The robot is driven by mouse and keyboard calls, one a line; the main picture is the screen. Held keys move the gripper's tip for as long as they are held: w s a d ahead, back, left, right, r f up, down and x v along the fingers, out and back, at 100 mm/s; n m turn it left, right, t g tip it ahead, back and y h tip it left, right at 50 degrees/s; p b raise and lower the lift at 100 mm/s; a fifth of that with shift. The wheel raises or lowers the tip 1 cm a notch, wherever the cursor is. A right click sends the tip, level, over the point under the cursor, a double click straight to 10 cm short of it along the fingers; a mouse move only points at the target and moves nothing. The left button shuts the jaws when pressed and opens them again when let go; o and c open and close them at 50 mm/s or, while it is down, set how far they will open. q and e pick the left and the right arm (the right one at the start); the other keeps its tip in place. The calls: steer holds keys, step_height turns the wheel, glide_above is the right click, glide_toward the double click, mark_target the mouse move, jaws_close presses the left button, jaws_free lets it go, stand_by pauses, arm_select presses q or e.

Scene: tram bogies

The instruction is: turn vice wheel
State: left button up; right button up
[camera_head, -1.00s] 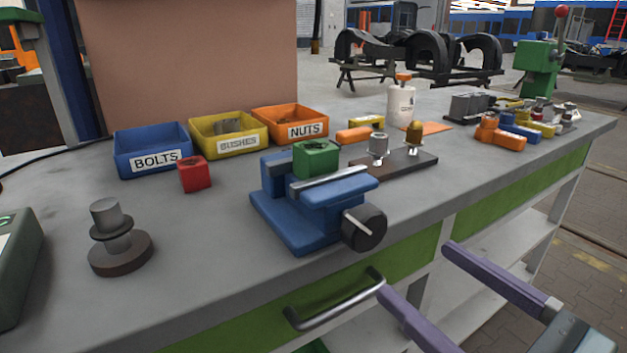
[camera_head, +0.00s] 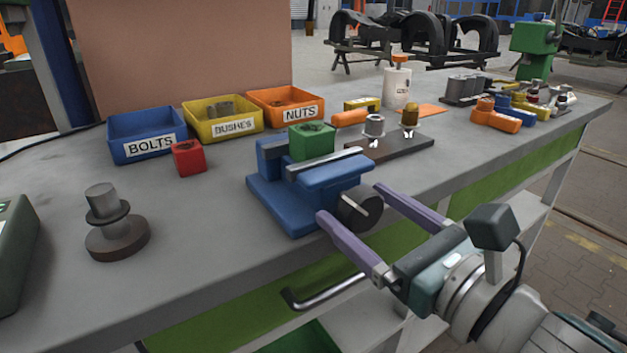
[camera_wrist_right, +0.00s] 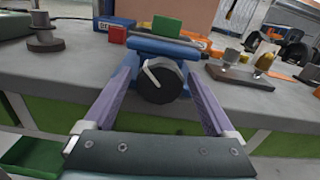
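The blue vice (camera_head: 318,190) stands at the front edge of the grey workbench, with a green block (camera_head: 312,141) between its jaws. Its black wheel (camera_head: 360,210), with a pale bar across the face, points out over the bench edge. My right gripper (camera_head: 348,200) is open, its two purple fingers reaching to either side of the wheel. In the right wrist view the wheel (camera_wrist_right: 161,80) sits between the spread fingers, near their tips, with its pale bar tilted. I cannot tell whether either finger touches it. My left gripper is not in view.
Blue, yellow and orange bins (camera_head: 286,104) stand behind the vice, with a red block (camera_head: 188,157) in front. A dark plate with fittings (camera_head: 392,147) lies right of the vice. A drawer handle (camera_head: 325,291) sticks out below. A stepped metal part (camera_head: 116,228) stands at left.

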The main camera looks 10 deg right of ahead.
steer(key=c, duration=1.2)
steer(key=shift+c, duration=0.2)
steer(key=shift+m, duration=0.5)
